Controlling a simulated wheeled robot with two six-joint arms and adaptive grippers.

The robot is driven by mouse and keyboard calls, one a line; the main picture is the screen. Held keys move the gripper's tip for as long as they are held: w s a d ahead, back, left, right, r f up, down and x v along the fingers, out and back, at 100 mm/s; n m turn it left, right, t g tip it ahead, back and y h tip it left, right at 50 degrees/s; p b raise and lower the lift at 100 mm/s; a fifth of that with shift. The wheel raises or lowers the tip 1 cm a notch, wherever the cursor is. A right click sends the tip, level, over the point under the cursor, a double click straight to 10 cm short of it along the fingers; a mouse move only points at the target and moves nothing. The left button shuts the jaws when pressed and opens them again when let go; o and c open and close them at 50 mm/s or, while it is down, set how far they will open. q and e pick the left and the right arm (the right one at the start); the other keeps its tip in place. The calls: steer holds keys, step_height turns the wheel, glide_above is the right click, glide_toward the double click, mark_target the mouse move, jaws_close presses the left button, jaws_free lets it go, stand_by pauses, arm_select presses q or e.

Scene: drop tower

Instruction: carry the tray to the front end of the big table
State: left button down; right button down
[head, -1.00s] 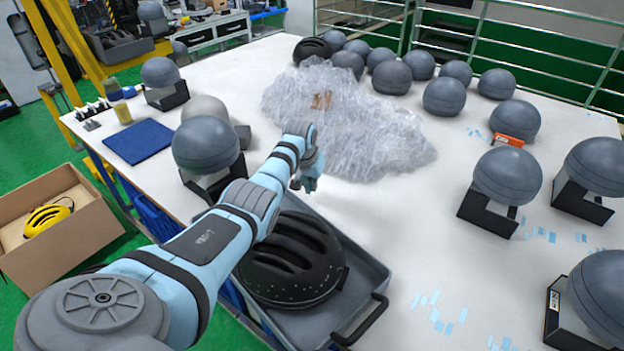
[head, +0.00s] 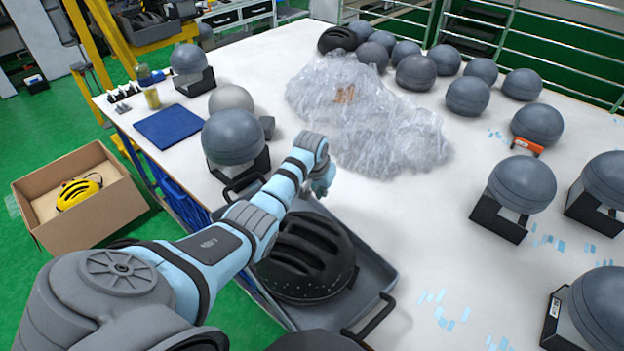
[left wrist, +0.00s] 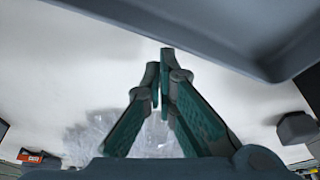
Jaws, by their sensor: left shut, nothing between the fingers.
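The grey tray (head: 378,268) lies on the big table (head: 430,215) at its near left edge, with a black handle at each end. A black helmet (head: 305,262) sits in it. My left arm reaches across the tray and hides part of it. My left gripper (head: 325,186) is over the tray's far side, shut and empty. In the left wrist view its fingers (left wrist: 165,62) meet at the tips, and the tray's grey edge (left wrist: 225,30) crosses the top. I cannot tell whether the gripper touches the tray. My right gripper is not in view.
A crumpled heap of clear plastic wrap (head: 365,115) lies beyond the tray. Several grey balls, some on black stands (head: 500,220), occupy the right and back. A blue mat (head: 168,127) lies left. A cardboard box (head: 85,200) with a yellow helmet stands on the floor.

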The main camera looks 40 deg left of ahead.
arm_select(q)
steer(key=shift+f, duration=0.1)
steer(key=shift+d, duration=0.15)
steer(key=v, duration=1.2)
